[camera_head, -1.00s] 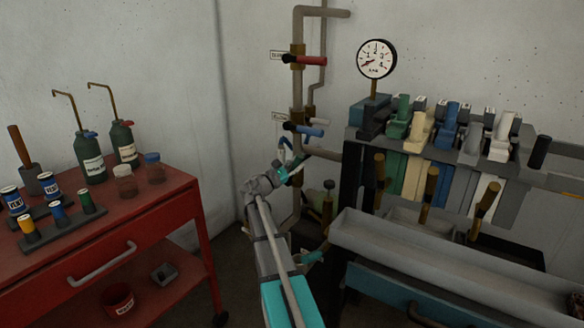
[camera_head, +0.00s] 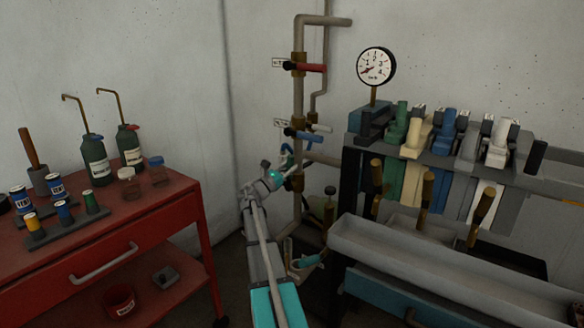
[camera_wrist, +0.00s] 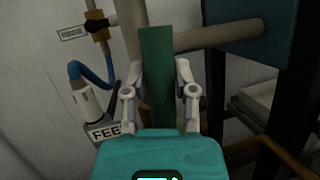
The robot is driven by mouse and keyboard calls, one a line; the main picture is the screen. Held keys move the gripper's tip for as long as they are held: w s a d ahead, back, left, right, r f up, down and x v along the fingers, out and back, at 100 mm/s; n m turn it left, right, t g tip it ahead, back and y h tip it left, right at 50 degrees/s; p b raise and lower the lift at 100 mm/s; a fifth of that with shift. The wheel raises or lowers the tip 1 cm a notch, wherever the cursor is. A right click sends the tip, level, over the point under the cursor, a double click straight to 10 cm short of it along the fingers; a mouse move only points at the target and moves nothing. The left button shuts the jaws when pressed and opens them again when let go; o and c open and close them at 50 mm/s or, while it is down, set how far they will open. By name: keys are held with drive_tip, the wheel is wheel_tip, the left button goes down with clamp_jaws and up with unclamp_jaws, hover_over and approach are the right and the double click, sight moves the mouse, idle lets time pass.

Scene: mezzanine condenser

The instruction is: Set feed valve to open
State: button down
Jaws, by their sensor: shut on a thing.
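The feed valve's green lever (camera_wrist: 158,62) stands upright between the two fingers of my gripper (camera_wrist: 159,98) in the wrist view. My gripper is shut on it, and the gripper body hides its lower end. A white plate (camera_wrist: 105,132) with the partly hidden letters "FEE" sits left of the lever. In the head view my gripper (camera_head: 287,170) is at the lower part of the vertical pipe (camera_head: 298,95), beside a brass fitting (camera_head: 297,182). The lever is too small there to make out clearly.
A blue hose (camera_wrist: 88,72) passes left of the lever. A red cart (camera_head: 150,240) stands left; a grey trough (camera_head: 430,262) and tool rack (camera_head: 440,160) stand right.

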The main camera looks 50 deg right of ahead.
drive_tip(key=shift+a, duration=0.1)
drive_tip(key=shift+c, duration=2.4)
unclamp_jaws()
drive_tip(key=shift+o, duration=0.4)
drive_tip(key=shift+s, duration=0.1)
